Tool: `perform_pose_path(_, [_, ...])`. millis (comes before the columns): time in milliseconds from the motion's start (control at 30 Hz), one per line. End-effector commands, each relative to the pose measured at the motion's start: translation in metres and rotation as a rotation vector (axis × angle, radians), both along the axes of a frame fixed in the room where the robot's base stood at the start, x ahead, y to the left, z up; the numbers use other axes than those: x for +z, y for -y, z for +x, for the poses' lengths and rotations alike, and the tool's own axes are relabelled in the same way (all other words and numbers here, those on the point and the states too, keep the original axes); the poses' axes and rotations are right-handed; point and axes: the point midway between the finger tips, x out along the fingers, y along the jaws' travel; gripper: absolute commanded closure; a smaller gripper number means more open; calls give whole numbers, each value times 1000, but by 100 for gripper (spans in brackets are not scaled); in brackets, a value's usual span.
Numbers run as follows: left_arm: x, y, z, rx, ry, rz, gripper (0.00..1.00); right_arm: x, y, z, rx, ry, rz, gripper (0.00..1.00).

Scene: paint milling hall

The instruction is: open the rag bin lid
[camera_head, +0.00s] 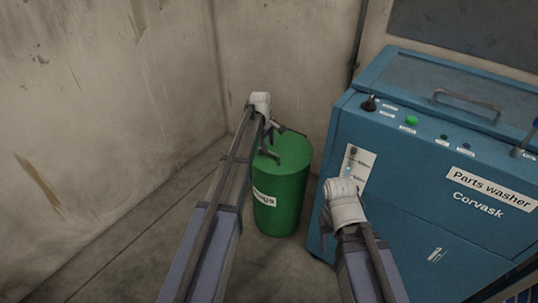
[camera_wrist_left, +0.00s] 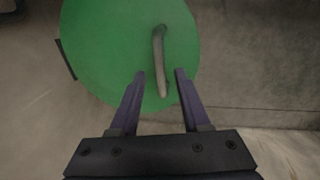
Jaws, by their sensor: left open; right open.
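The green rag bin (camera_head: 280,195) stands on the floor in the corner, left of the parts washer, with a white label partly behind my left arm. Its round green lid (camera_head: 293,150) lies flat on top and looks shut. In the left wrist view the lid (camera_wrist_left: 105,45) fills the upper left, with a grey bar handle (camera_wrist_left: 159,50) on it. My left gripper (camera_head: 270,145) is over the lid, open and empty. In the wrist view its fingertips (camera_wrist_left: 160,73) lie either side of the handle's lower part; contact cannot be told. My right gripper (camera_head: 326,222) is mostly hidden beside its white wrist.
The blue parts washer (camera_head: 400,160) stands close to the bin's right, with knobs and a handle (camera_head: 466,103) on top. Bare walls (camera_head: 110,90) rise behind and left. The floor (camera_head: 130,255) left of the bin is clear.

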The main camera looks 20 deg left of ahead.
Motion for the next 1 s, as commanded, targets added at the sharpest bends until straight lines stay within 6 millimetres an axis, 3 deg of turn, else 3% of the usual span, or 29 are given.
perform_pose_path(33, [-14, 1, 2, 0, 0, 0, 53, -14, 0, 0, 0, 0, -1, 50])
perform_pose_path(167, [-24, 1, 4, 0, 0, 0, 53, -24, 0, 0, 1, 1, -2, 50])
perform_pose_path(533, [-25, 2, 5, 0, 0, 0, 54, -25, 1, 0, 1, 1, -3, 50])
perform_pose_path(933, [-25, 2, 5, 0, 0, 0, 99, -25, 1, 0, 1, 1, -3, 50])
perform_pose_path(1000, [-25, 2, 5, 0, 0, 0, 100, -25, 1, 0, 1, 1, -3, 50])
